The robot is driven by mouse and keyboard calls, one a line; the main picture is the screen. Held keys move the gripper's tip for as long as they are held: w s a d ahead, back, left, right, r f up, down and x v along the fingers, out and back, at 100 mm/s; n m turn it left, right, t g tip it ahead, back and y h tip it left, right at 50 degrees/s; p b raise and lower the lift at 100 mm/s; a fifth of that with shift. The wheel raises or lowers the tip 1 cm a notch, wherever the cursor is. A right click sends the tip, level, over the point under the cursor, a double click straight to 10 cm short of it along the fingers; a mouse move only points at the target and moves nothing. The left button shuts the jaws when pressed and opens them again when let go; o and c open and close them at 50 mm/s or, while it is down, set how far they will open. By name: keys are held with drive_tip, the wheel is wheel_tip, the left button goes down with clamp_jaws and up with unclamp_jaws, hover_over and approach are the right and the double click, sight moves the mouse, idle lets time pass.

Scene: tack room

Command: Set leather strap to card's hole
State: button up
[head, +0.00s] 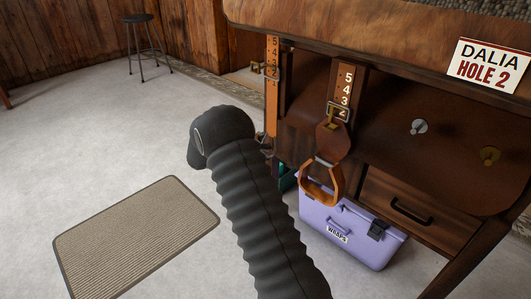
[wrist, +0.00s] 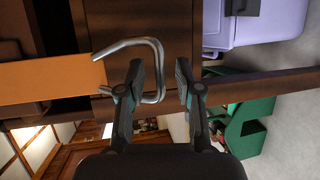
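The card (head: 488,66) reads "DALIA HOLE 2" and is fixed at the upper right of the head view. A dark brown leather strap (head: 349,78) with digits 5 to 2 hangs in the middle, its buckle (head: 338,111) by the 2. An orange-tan strap (head: 272,50) with similar digits hangs left of it, with a metal buckle near its lower digits. In the wrist view my gripper (wrist: 160,72) is open. A bent metal piece (wrist: 130,43) at the end of an orange strap (wrist: 50,88) passes between the fingers. In the head view my arm hides the gripper.
A lilac box (head: 360,235) labelled WRAPS stands on the floor below the straps, with a green object (wrist: 250,120) beside it. A wooden drawer (head: 410,205) is at the right. A mat (head: 135,240) and a stool (head: 140,40) are left. The floor between is clear.

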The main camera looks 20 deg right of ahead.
drive_tip(key=v, duration=1.1)
drive_tip(key=shift+a, duration=0.1)
